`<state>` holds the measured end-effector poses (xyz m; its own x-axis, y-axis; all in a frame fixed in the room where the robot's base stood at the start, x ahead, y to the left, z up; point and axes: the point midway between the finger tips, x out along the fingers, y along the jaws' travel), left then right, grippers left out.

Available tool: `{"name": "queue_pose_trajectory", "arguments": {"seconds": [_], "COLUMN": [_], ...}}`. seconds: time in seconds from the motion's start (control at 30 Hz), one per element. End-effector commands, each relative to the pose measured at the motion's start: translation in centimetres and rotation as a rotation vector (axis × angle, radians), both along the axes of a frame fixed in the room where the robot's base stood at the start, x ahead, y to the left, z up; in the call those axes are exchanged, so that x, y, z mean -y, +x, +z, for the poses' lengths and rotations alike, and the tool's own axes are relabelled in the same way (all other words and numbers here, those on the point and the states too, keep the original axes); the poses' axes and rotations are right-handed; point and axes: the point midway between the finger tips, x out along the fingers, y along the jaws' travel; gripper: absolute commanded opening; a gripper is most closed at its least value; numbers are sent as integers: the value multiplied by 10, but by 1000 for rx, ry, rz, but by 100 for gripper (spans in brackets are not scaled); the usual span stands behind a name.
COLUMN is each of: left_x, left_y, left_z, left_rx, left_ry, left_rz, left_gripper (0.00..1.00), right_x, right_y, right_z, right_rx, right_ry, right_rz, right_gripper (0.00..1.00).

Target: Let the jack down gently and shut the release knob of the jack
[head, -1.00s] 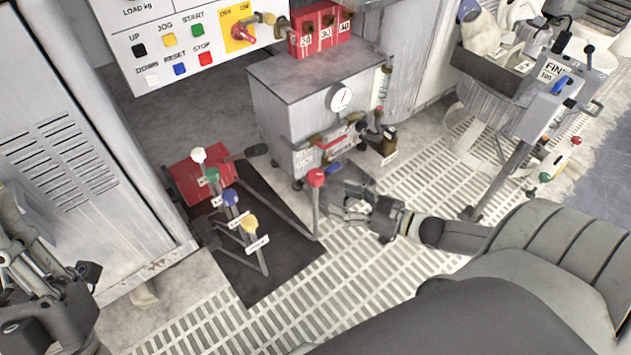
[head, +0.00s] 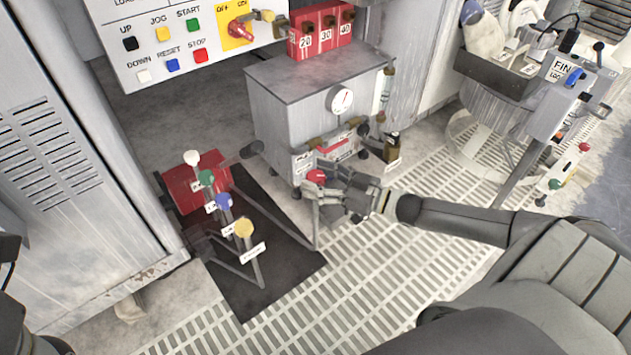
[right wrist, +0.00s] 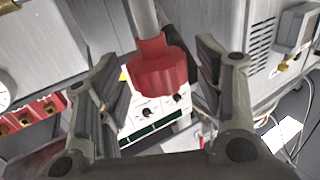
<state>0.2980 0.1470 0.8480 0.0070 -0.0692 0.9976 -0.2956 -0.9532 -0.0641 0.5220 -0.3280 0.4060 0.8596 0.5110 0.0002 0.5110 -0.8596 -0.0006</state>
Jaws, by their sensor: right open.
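A red ribbed knob (head: 316,177) tops a thin upright grey post (head: 316,225) at the right of the black mat. My right gripper (head: 328,196) is at the knob, coming from the right. In the right wrist view the red knob (right wrist: 157,68) lies between the two open fingers, with a gap on each side. I cannot tell which part is the jack itself. A red block (head: 183,188) with levers, topped white, green, blue and yellow (head: 243,228), stands on the mat. Only dark slivers of my left arm or gripper show at the left edge.
A grey cabinet (head: 300,100) with a gauge (head: 340,99) stands behind the knob. A button panel (head: 165,45) is at the upper left. A grey stand with a tray (head: 495,75) is at the upper right. The grated floor (head: 290,300) in front is clear.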

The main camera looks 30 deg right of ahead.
Motion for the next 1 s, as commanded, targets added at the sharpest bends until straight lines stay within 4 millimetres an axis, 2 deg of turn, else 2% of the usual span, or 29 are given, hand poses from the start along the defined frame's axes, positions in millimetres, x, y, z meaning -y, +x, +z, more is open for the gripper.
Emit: {"name": "queue_pose_trajectory", "arguments": {"seconds": [0.13,0.43,0.8,1.0], "left_x": [0,1,1,1], "left_y": [-1,-1,-1,-1], "left_z": [1,3,3,6], "left_rx": [12,13,13,16], "left_ry": [2,2,2,0], "left_rz": [1,1,0,0], "left_gripper": [0,0,0,0], "right_x": [-4,-5,-5,-5], "right_y": [7,8,8,8], "right_z": [0,0,0,1], "right_rx": [1,-1,-1,-1], "right_ry": [0,-1,-1,0], "right_rz": [1,0,0,-8], "right_gripper": [62,62,15,15]}}
